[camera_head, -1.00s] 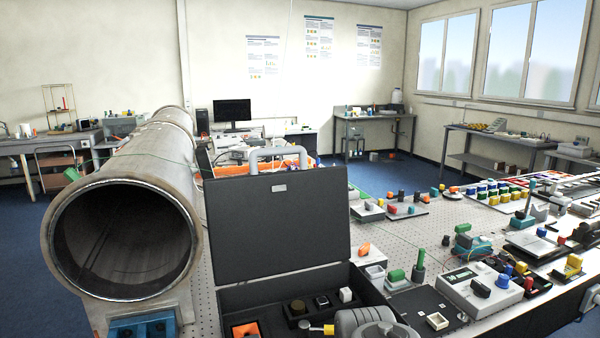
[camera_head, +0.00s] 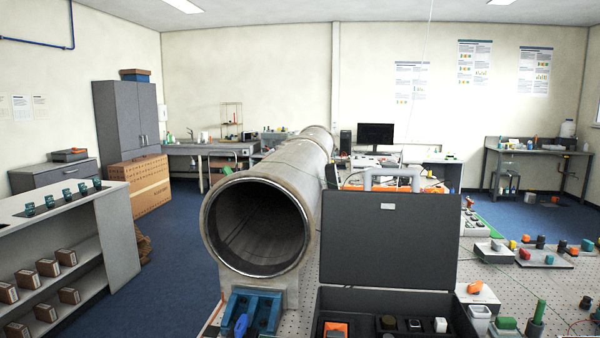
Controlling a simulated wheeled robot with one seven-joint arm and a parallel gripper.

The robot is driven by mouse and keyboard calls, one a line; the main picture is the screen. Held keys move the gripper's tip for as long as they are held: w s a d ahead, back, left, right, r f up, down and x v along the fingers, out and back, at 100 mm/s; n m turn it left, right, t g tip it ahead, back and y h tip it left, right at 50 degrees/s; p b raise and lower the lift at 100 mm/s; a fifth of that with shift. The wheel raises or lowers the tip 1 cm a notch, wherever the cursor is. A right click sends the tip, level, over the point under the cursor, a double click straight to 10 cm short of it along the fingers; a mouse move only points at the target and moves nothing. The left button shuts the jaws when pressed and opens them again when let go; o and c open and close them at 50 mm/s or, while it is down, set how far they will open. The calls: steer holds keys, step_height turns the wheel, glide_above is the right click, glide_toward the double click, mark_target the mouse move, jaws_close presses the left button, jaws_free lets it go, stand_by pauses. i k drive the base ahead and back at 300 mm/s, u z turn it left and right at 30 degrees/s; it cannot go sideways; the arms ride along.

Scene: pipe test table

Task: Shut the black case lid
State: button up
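The black case lid (camera_head: 388,240) stands upright, hinged at the back of the open black case (camera_head: 462,318), right of centre at the front. A small pale label sits near the lid's top edge. In the case lie an orange piece (camera_head: 335,329), a dark round piece, a dark cube and a white cube (camera_head: 440,325). The front of the case is cut off by the bottom edge. A grey handle-shaped bar (camera_head: 392,173) shows above and behind the lid's top edge. My gripper is not in this view.
Small coloured parts cover the perforated table (camera_head: 535,285) to the right. A shelf unit (camera_head: 75,250) stands at the left, with clear blue floor between.

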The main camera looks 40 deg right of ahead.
mark_target(415, 244)
steer(key=u, duration=0.4)
steer(key=i, duration=2.9)
steer(key=z, duration=3.5)
